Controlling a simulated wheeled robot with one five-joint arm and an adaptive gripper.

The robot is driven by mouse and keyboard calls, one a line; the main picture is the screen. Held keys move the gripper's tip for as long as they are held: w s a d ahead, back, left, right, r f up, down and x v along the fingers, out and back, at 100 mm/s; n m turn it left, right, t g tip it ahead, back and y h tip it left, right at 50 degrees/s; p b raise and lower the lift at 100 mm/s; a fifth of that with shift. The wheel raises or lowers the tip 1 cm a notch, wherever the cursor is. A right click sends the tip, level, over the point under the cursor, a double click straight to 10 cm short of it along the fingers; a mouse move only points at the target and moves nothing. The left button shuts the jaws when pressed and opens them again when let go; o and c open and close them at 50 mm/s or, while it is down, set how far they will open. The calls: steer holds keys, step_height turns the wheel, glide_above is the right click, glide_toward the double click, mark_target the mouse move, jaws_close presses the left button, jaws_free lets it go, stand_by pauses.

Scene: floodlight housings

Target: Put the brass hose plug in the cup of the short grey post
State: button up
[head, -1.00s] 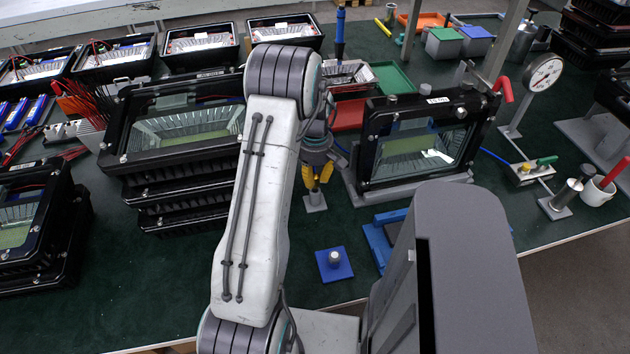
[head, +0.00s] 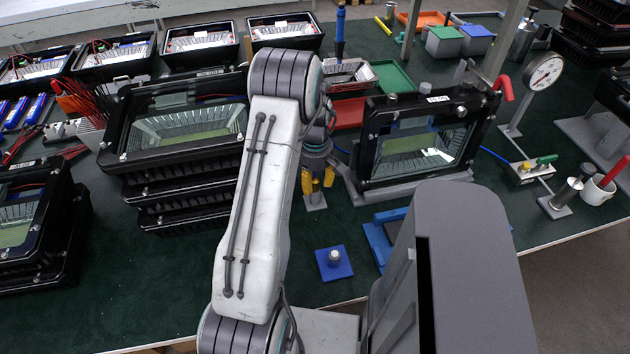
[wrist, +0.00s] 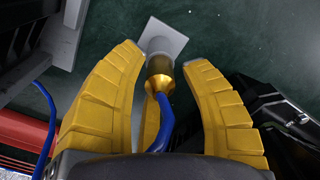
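The brass hose plug (wrist: 160,80) with its blue hose (wrist: 166,125) shows in the wrist view between my yellow fingers. Its far end meets the top of the short grey post (wrist: 156,47), in line with it; I cannot tell how deep it sits in the cup. The post stands on a square grey plate (wrist: 172,39). My gripper (wrist: 164,62) is open around the plug, with visible gaps to both side fingers. In the head view my gripper (head: 318,187) is over the post's plate (head: 315,203); the plug is hidden there.
A framed floodlight housing (head: 420,150) stands close to the right of my gripper. A stack of housings (head: 180,190) is at the left. A blue block with a pale knob (head: 334,264) lies nearer. A red tray (head: 348,114) is behind. Green mat is bare in front of the post.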

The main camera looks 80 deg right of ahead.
mark_target(315, 179)
step_height(315, 179, up, 12)
steer(key=shift+r, duration=0.15)
stand_by(0.7)
stand_by(0.7)
